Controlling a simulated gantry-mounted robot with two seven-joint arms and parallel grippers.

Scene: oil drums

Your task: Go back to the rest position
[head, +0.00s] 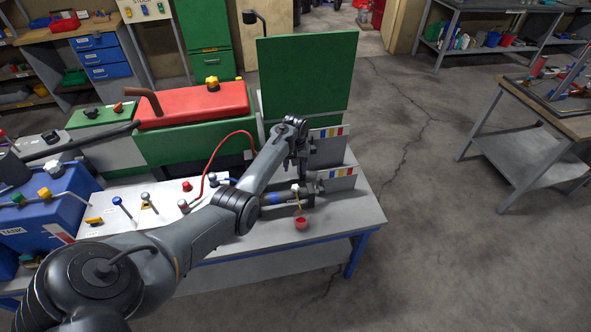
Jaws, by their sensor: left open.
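My left arm comes in from the lower left and reaches over the white bench (343,222). Its wrist is bent downward in front of the green upright panel (308,75). My left gripper (300,174) points down, open, close above a small dark fixture on the bench with a blue band and a pale knob. I cannot tell whether it touches the fixture. The fingertips are small and partly merge with the dark parts behind them. My right gripper is not in view.
A small red cup (301,223) stands near the bench's front edge. A red tank (205,103), a blue tank (60,203) and several small levers and knobs crowd the bench to the left. A red hose (212,160) arches beside my forearm. Open floor (440,240) lies to the right.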

